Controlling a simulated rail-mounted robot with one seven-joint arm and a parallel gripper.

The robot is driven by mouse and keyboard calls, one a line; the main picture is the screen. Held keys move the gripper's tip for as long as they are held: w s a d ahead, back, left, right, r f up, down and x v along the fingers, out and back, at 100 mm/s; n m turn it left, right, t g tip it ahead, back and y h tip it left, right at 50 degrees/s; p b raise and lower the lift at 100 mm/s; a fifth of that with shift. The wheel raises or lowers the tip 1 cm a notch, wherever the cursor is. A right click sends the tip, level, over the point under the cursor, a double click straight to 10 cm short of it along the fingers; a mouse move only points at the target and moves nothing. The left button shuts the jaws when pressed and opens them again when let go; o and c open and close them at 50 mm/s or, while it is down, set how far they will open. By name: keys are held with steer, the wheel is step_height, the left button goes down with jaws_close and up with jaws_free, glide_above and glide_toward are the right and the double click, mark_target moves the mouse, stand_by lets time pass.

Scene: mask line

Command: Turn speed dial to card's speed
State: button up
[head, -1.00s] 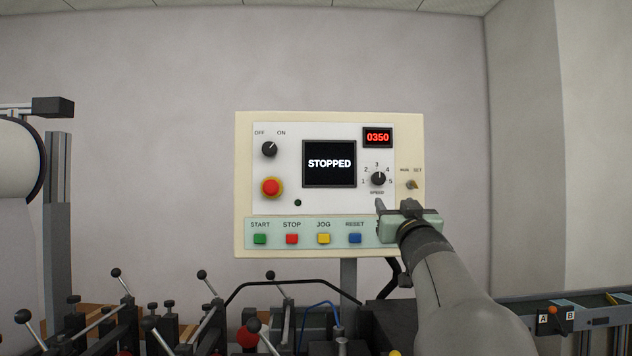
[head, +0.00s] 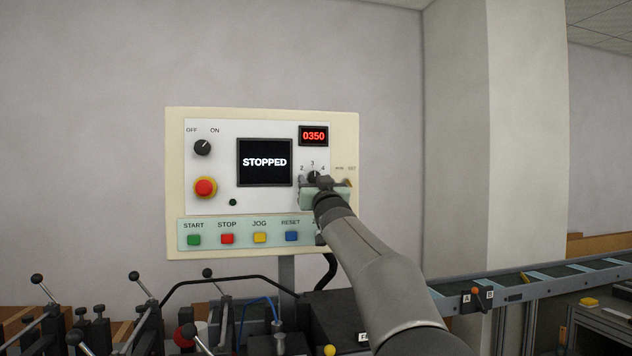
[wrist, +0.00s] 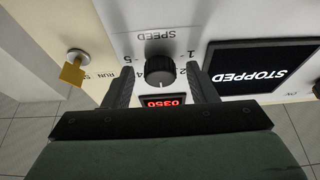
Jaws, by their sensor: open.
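The speed dial (head: 314,175) is a round black knob with a scale of 1 to 5, on the white panel below the red 0350 display (head: 313,136). Its white pointer appears to stand near 3. My gripper (head: 325,183) is in front of the dial and hides its lower part and some numbers. In the wrist view, which is upside down to the panel, the dial (wrist: 160,71) lies between the two open fingers (wrist: 160,68), with a gap visible on each side. How deep the fingertips reach is unclear. I see no speed card.
The screen (head: 265,162) reads STOPPED. A brass key switch (wrist: 74,68) marked RUN and SET stands beside the dial. A red emergency button (head: 205,187) and coloured push buttons (head: 227,239) are on the same panel. Levers and a conveyor (head: 540,282) lie below.

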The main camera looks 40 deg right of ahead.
steer(key=c, duration=1)
steer(key=shift+d+r+n+p, duration=0.1)
steer(key=shift+r+n+p, duration=0.05)
steer(key=shift+n+p, duration=0.45)
steer(key=shift+s+d+n+y+p, duration=0.1)
steer(key=shift+n+y+p, duration=1.05)
steer(key=shift+n, duration=0.9)
steer(key=shift+s+d+n+y+p, duration=0.1)
steer(key=shift+n+y+p, duration=1)
steer(key=shift+n, duration=0.9)
steer(key=shift+d+n+y+p, duration=0.1)
steer(key=shift+n+y+p, duration=1)
steer(key=shift+n, duration=1.25)
steer(key=o, duration=1)
